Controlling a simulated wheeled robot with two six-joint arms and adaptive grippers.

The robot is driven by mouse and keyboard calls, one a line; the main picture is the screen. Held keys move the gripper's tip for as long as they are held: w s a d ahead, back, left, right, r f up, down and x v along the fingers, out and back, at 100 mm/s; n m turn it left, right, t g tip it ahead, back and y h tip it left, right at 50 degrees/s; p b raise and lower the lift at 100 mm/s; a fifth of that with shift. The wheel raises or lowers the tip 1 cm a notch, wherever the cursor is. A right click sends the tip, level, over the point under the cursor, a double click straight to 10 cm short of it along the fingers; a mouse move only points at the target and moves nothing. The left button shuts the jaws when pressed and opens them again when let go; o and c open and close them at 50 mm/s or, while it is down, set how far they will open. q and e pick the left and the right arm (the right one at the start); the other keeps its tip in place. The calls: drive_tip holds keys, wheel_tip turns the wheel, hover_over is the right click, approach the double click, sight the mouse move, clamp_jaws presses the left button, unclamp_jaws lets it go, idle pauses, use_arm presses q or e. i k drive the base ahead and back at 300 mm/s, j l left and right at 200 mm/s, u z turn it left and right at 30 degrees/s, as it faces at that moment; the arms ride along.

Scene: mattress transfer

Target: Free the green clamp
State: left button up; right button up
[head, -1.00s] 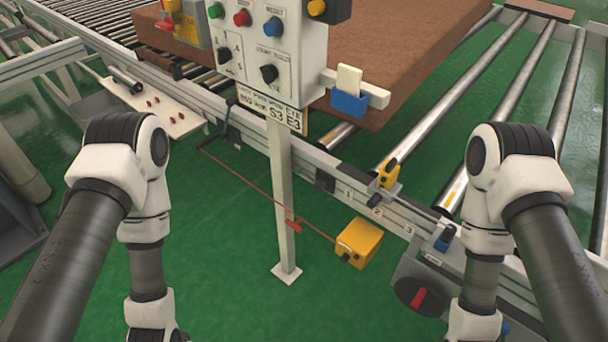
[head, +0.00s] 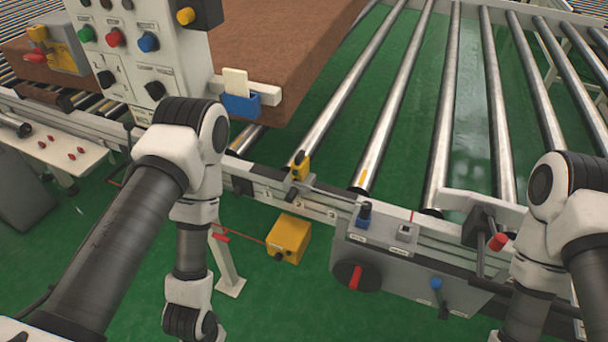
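I cannot make out a green clamp in the head view. On the conveyor rail (head: 325,208) a yellow block with a black knob (head: 299,166) sits on a bracket. Right of it a grey control box (head: 400,262) carries a red rotary handle (head: 355,277), a blue-tipped lever (head: 436,284) and a dark knob on a blue base (head: 364,213). A red-tipped handle (head: 497,242) stands at the box's right end, close to my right arm. My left arm hangs in front of the rail and my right arm is at the right edge. Both grippers are below the frame.
A brown mattress (head: 285,55) lies on the rollers at upper left, behind a control panel (head: 140,55) on a post. A blue holder (head: 241,103) with a white card hangs beside it. A yellow box (head: 289,238) is low by the rail. The rollers at right (head: 490,110) are bare.

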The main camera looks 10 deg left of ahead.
sight(224, 185)
drive_tip(key=j+z, duration=1.2)
drive_tip(key=z, duration=0.25)
drive_tip(key=k+j+z, duration=0.2)
drive_tip(key=j+z, duration=0.25)
drive_tip(key=k+j+z, duration=0.2)
drive_tip(key=z, duration=0.3)
drive_tip(key=k+j+z, duration=0.15)
drive_tip(key=z, duration=0.3)
drive_tip(key=k, duration=0.1)
